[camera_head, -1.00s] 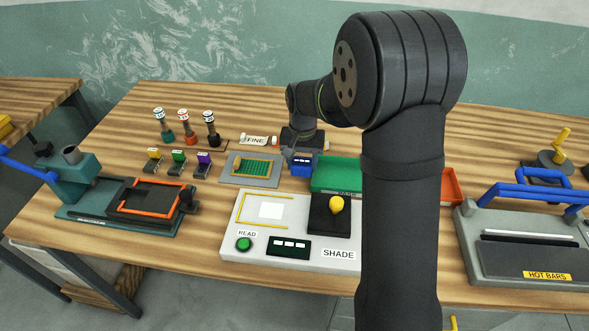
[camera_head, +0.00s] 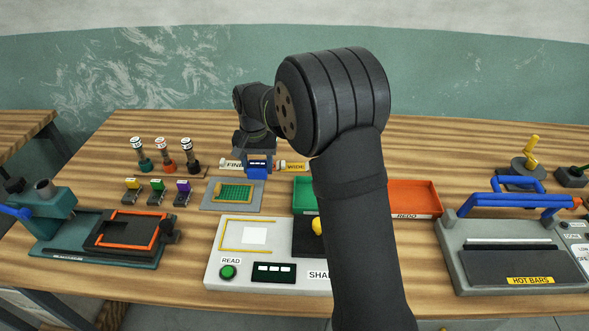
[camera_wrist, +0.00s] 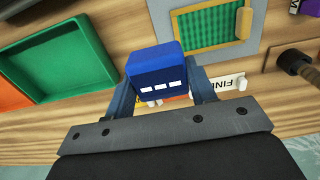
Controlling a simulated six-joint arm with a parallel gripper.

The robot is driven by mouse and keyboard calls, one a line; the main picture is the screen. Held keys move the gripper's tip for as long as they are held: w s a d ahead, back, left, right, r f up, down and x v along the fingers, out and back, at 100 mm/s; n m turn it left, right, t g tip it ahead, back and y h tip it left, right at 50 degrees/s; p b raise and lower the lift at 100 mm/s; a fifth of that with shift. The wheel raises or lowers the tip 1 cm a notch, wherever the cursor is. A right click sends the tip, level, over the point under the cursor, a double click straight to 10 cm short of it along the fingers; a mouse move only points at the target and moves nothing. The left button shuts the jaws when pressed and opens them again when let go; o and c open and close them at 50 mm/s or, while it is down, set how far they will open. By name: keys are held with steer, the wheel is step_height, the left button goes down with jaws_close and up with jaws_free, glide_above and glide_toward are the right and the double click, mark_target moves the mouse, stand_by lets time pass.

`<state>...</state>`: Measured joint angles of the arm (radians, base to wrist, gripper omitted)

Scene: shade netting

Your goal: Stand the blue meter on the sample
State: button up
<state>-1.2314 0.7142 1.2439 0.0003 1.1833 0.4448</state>
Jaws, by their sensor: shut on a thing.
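The blue meter (camera_head: 257,169) is held between the two fingers of my gripper (camera_wrist: 163,84), which is shut on it. In the wrist view the meter (camera_wrist: 155,66) shows a dark blue body with several white marks on its face. The sample is a green mesh piece (camera_head: 236,192) with a yellow edge, lying on a grey plate (camera_head: 207,204). The sample also shows at the top of the wrist view (camera_wrist: 207,27). The meter is beyond the sample and slightly right of it in the head view, apart from it.
The green tray (camera_head: 304,197) and the red REDO tray (camera_head: 415,197) stand to the right. A white READ device (camera_head: 215,262) stands in front of the sample. Coloured clips (camera_head: 157,190) and stamp-like tools (camera_head: 165,157) are to the left. FINE (camera_head: 232,164) and WIDE (camera_head: 295,166) labels lie behind.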

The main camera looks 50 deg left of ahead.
glide_above(237, 192)
steer(key=f, duration=0.1)
steer(key=shift+f, duration=0.15)
steer(key=shift+f, duration=0.1)
steer(key=shift+f, duration=3.1)
steer(key=shift+f, duration=0.3)
steer(key=o, duration=1.1)
step_height(237, 192, up, 17)
steer(key=shift+r, duration=0.2)
